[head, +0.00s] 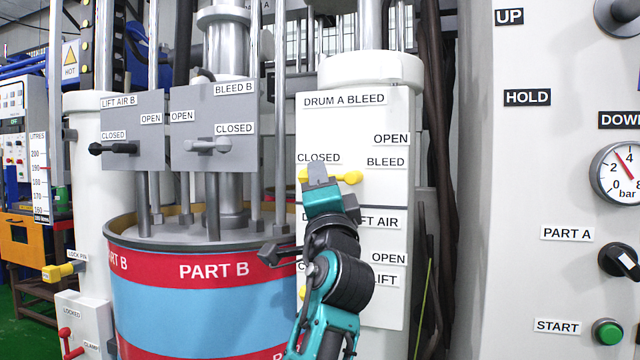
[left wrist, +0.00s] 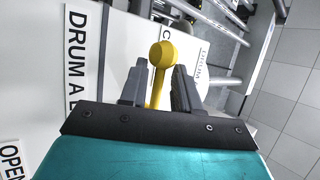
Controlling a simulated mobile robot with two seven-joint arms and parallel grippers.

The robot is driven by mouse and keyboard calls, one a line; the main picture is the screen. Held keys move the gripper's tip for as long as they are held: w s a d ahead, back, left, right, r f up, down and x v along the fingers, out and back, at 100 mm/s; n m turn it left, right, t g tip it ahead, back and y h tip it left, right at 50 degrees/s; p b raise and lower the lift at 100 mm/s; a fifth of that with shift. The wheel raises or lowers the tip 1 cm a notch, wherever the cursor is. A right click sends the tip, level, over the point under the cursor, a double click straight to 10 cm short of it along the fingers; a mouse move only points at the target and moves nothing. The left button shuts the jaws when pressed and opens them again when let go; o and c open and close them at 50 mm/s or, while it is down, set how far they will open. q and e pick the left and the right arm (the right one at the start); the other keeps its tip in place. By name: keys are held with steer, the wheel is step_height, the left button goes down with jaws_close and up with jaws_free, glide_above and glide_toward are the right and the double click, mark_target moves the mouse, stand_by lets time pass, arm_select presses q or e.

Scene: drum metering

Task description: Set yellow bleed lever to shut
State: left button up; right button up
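The yellow bleed lever (head: 349,178) sits on the white Drum A bleed panel (head: 345,125), below the CLOSED and OPEN labels. It lies about level in the head view, with its middle hidden by my left gripper (head: 318,172). In the left wrist view, the lever's yellow rounded end (left wrist: 161,55) stands between the two grey fingers of my left gripper (left wrist: 158,85). The fingers are apart, with a gap on each side of the lever. My right gripper is not in view.
Another yellow handle (head: 302,292) is mostly hidden behind my left arm, lower on the panel. The Part B drum (head: 200,300) stands to the left, below grey lever plates (head: 213,115). A control panel with a gauge (head: 617,172) stands at the right.

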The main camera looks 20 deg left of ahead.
arm_select(q)
steer(key=shift+o, duration=0.5)
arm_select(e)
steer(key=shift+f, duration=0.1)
arm_select(q)
steer(key=b+v, duration=0.3)
steer(key=v, duration=1)
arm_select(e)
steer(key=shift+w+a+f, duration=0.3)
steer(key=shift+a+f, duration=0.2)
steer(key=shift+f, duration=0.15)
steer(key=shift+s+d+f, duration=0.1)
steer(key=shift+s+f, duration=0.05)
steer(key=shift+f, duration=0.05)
